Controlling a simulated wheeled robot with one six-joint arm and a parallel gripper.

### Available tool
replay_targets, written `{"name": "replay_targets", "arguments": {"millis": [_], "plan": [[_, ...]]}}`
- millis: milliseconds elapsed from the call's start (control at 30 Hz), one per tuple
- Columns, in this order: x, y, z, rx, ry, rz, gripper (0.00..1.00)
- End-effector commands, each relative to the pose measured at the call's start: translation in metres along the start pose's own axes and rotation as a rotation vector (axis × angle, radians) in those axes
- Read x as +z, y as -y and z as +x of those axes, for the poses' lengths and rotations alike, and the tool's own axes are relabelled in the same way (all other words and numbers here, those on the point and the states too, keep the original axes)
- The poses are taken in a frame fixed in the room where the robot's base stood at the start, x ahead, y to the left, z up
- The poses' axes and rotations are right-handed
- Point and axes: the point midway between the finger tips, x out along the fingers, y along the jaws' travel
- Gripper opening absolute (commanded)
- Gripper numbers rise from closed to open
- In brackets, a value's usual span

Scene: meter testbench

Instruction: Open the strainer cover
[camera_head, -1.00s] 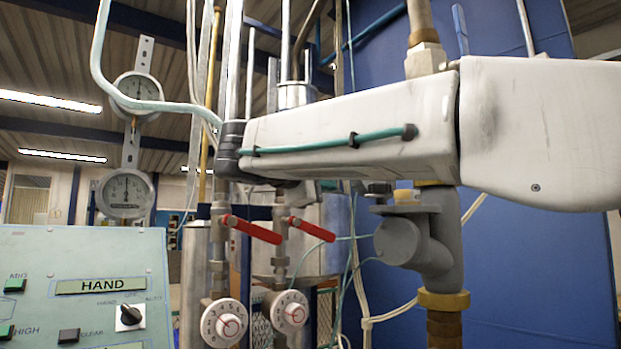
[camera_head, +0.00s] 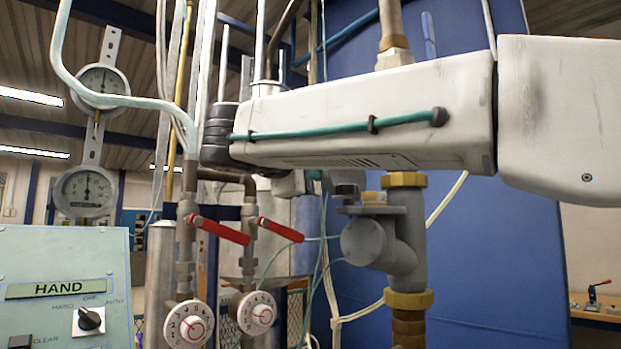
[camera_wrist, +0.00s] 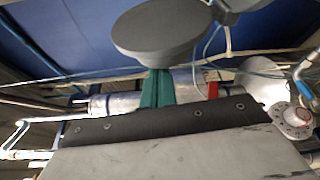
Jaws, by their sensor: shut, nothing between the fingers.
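The grey strainer (camera_head: 405,262) sits in a vertical pipe between two brass fittings, right of centre in the head view. Its round cover (camera_head: 363,242) faces left toward me and looks closed. In the wrist view a large grey disc (camera_wrist: 160,32), which looks like the cover, fills the top centre. My gripper's teal fingers (camera_wrist: 156,88) are shut and empty just below the disc. I cannot tell whether they touch it. In the head view my white arm reaches across above the strainer, and the fingers are hidden.
Two red-handled valves (camera_head: 220,230) (camera_head: 280,229) and white dials (camera_head: 189,325) (camera_head: 257,313) stand left of the strainer. A control panel (camera_head: 65,270) is at lower left, with gauges (camera_head: 85,190) behind. Thin cables hang beside the strainer. A blue wall (camera_head: 490,250) stands behind.

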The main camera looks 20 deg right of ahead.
Motion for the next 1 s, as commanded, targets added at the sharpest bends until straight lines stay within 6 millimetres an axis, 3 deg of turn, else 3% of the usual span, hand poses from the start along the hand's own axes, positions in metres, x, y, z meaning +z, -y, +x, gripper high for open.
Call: {"name": "replay_targets", "arguments": {"millis": [433, 800, 1000], "plan": [[0.003, -0.002, -0.006, -0.002, 0.0, -0.003, 0.0], [0.003, -0.002, -0.064, -0.002, -0.004, -0.003, 0.0], [0.003, -0.002, -0.079, -0.001, -0.001, -0.003, 0.0]]}}
